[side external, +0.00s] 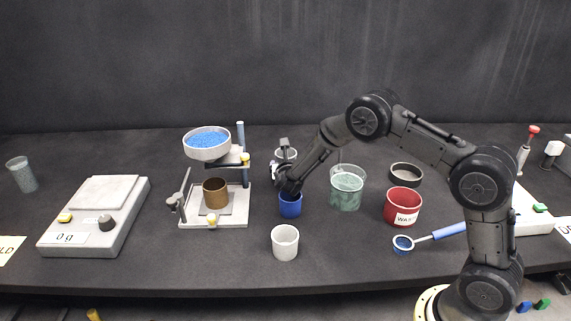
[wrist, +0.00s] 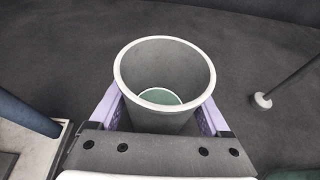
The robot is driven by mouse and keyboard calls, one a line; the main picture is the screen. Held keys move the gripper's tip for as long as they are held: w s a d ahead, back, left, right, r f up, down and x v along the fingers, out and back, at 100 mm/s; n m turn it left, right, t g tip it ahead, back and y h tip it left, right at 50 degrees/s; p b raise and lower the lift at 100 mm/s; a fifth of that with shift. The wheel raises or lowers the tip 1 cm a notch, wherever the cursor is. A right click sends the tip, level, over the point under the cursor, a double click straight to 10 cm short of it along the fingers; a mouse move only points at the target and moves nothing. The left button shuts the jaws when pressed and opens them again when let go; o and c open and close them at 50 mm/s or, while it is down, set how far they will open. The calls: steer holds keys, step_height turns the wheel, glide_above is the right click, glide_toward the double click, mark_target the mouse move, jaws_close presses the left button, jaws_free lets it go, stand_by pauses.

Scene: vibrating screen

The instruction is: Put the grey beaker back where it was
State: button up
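The grey beaker (wrist: 165,78) has a pale rim and a little green material at its bottom in the wrist view. My gripper (wrist: 163,115) has its lilac fingers against both sides of it, and it stands upright between them. In the side external view the beaker (side external: 285,154) is partly hidden behind my gripper (side external: 284,172), right of the screen stand. Whether its base touches the table is hidden there.
A blue beaker (side external: 290,206) stands just in front of my gripper, a white cup (side external: 285,243) nearer the front. Left is the screen stand (side external: 240,213) with a bowl of blue grains (side external: 207,152). Right are a green-filled beaker (side external: 346,194) and red waste cup (side external: 403,205).

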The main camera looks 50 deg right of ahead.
steer(key=shift+o, duration=1.1)
steer(key=shift+r, duration=0.25)
steer(key=v, duration=1.2)
steer(key=s+d+r+m+g+y, duration=0.1)
steer(key=s+d+r+m+g, duration=0.15)
steer(key=s+r+m, duration=0.4)
steer(key=s+d+r+m+g, duration=0.2)
steer(key=s+r+m+g, duration=0.15)
steer(key=s+m, duration=0.6)
steer(key=s+a+r+m+t+y, duration=0.1)
steer(key=s+a+m+y, duration=0.3)
steer(key=s, duration=0.5)
steer(key=s+a+r+m+t+y, duration=0.1)
steer(key=s+a+m+y, duration=0.3)
steer(key=s+a+m, duration=0.3)
steer(key=shift+s+r, duration=0.2)
steer(key=shift+s, duration=0.9)
